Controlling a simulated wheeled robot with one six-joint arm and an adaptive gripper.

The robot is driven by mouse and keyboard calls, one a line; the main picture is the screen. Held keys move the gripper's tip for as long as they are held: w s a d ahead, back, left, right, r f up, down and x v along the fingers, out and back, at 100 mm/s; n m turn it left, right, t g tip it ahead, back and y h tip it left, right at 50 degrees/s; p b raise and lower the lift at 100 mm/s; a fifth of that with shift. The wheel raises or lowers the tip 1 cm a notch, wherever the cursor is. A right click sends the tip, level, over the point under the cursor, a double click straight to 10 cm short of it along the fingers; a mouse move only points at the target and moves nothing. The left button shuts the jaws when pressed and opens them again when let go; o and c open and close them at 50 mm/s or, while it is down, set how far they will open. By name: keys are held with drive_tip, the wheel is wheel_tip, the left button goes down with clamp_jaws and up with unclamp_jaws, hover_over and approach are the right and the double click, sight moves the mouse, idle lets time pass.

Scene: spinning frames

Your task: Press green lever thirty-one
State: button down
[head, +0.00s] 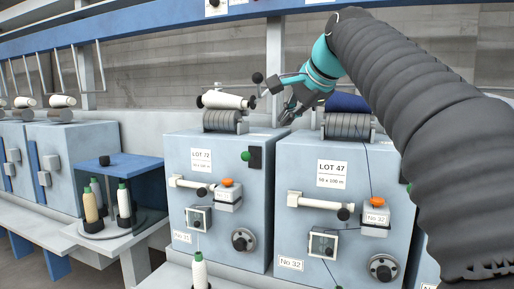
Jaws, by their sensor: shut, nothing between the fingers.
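A green knob (245,156) sits by a black plate at the upper right of the left grey-blue machine (203,235), marked LOT 72. That machine's number plate (181,236) is too small to read surely. Another green knob (409,188) shows on the right machine (330,222), marked LOT 47, partly hidden by my arm. That machine's lower plate (290,263) reads No 32. My gripper (287,116) is shut and empty. It is above the gap between the two machines, up and right of the left green knob, and appears apart from it.
A white bobbin (226,100) lies over the left machine's roller, and a blue one (346,103) over the right roller. Orange-topped white boxes and white rods stick out from both fronts. A blue-topped stand (122,163) holds bobbins at left. A blue rail (130,28) runs above.

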sight(246, 156)
drive_tip(key=shift+w+f, duration=0.1)
drive_tip(key=shift+s+a+b+x, duration=0.25)
drive_tip(key=shift+a+b+x, duration=0.15)
drive_tip(key=shift+x, duration=1.7)
drive_tip(key=shift+s+a+b+x, duration=0.3)
drive_tip(key=shift+a+x, duration=0.1)
drive_tip(key=shift+x, duration=1.7)
drive_tip(key=shift+s+a+b+x, duration=0.3)
drive_tip(key=shift+a+x, duration=0.15)
drive_tip(key=shift+x, duration=1.65)
drive_tip(key=shift+f, duration=0.25)
drive_tip(key=shift+s+f+b, duration=0.15)
drive_tip(key=shift+b, duration=0.6)
